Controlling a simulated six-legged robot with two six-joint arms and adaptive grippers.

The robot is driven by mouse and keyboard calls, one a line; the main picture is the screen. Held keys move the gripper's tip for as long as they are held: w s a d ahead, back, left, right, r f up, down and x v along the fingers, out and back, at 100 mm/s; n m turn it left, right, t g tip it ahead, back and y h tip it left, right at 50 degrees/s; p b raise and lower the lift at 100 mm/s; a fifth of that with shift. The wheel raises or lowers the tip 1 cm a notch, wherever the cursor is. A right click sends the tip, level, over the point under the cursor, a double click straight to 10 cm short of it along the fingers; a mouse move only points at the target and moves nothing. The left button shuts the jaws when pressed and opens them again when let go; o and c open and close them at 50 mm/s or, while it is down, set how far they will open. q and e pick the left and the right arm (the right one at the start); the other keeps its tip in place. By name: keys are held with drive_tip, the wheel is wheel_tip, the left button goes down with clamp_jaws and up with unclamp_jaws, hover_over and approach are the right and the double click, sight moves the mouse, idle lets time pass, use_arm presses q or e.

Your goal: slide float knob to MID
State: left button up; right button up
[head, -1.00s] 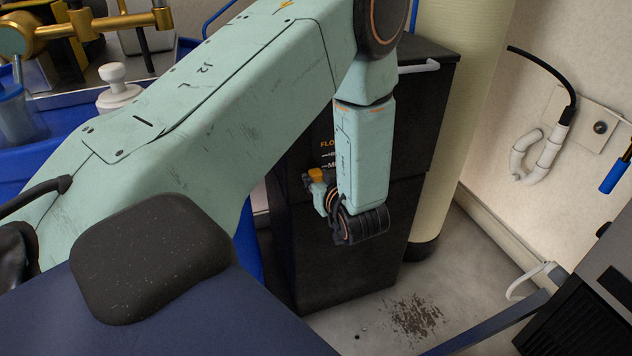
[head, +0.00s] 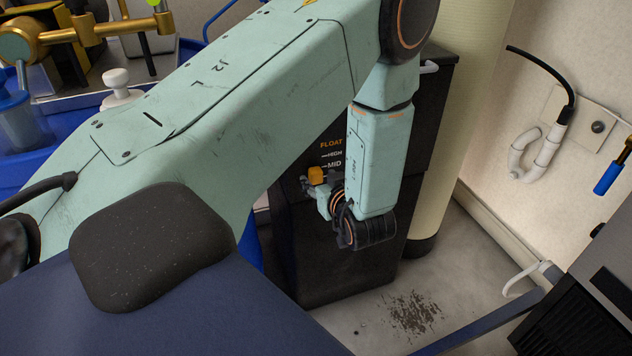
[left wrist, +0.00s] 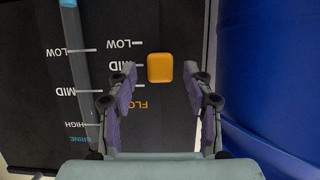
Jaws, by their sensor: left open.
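The float knob (left wrist: 160,67) is an orange block on a dark panel (left wrist: 170,20). In the left wrist view, where the labels are upside down, it sits level with the MID mark of the FLOAT scale, below LOW in the picture. It also shows in the head view (head: 317,175), close to the MID label. My left gripper (left wrist: 157,74) is open, with one fingertip on each side of the knob and a visible gap on both sides. In the head view this gripper (head: 317,186) is small and partly hidden by my wrist. My right gripper is out of view.
A second scale marked BRINE (left wrist: 73,139), with a blue-grey strip (left wrist: 75,50), lies left of the float scale in the left wrist view. A large blue surface (left wrist: 265,70) is close on the right. A cream column (head: 465,90) stands right of the cabinet.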

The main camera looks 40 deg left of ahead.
use_arm(q)
drive_tip(key=shift+p+v, duration=1.2)
drive_tip(key=shift+v, duration=0.7)
drive_tip(key=shift+s+d+r, duration=0.15)
drive_tip(key=shift+s+d, duration=0.1)
drive_tip(key=shift+d, duration=0.1)
